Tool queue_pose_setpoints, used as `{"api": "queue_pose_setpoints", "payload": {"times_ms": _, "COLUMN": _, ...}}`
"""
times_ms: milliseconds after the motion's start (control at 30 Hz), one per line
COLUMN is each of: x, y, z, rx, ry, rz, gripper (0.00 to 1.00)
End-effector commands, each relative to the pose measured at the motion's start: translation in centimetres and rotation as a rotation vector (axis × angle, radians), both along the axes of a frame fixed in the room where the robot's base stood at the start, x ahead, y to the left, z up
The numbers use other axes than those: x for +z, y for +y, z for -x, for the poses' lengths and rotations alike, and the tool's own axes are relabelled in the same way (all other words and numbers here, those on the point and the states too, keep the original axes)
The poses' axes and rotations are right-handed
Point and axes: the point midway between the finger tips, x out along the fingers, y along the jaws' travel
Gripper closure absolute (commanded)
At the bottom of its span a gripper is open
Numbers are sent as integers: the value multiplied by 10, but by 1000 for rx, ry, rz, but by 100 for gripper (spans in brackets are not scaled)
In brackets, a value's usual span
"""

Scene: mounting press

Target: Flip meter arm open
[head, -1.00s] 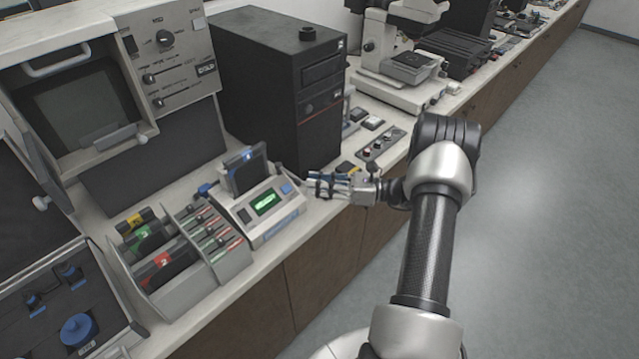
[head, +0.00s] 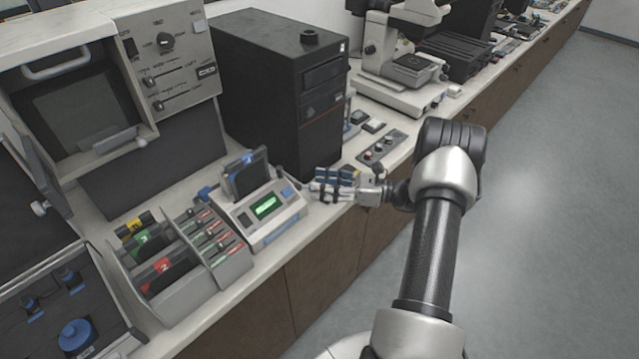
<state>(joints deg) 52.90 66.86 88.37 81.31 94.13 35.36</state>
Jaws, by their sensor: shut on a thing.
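The meter is a small light-grey box with a lit green display (head: 265,206) and a blue button, on the counter in the head view. A dark upright panel (head: 247,176) stands at its back left. My gripper (head: 314,188) is beside the meter's right end, low over the counter, reaching in from the right. Its fingers are closed on a small part at the meter's right side, which seems to be the meter arm. The fingers hide most of that part, so its angle is unclear.
A rack with coloured cartridges and pens (head: 185,255) stands left of the meter. A tall black computer case (head: 285,90) stands right behind it. A small knob panel (head: 382,147) and a microscope (head: 405,65) are further right. The floor at right is clear.

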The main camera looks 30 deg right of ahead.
Motion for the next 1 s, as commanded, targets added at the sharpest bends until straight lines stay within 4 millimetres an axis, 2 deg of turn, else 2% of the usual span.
{"api": "queue_pose_setpoints", "payload": {"times_ms": 33, "x": 0, "y": -11, "z": 5, "rx": -15, "ry": -2, "rz": 5, "gripper": 59}}
{"api": "queue_pose_setpoints", "payload": {"times_ms": 300, "x": 0, "y": -51, "z": 46, "rx": -9, "ry": -1, "rz": 6, "gripper": 59}}
{"api": "queue_pose_setpoints", "payload": {"times_ms": 500, "x": 1, "y": -72, "z": 67, "rx": -6, "ry": -1, "rz": 4, "gripper": 59}}
{"api": "queue_pose_setpoints", "payload": {"times_ms": 700, "x": 1, "y": -79, "z": 75, "rx": -1, "ry": -1, "rz": 5, "gripper": 59}}
{"api": "queue_pose_setpoints", "payload": {"times_ms": 1000, "x": 1, "y": -79, "z": 75, "rx": -1, "ry": -1, "rz": 4, "gripper": 59}}
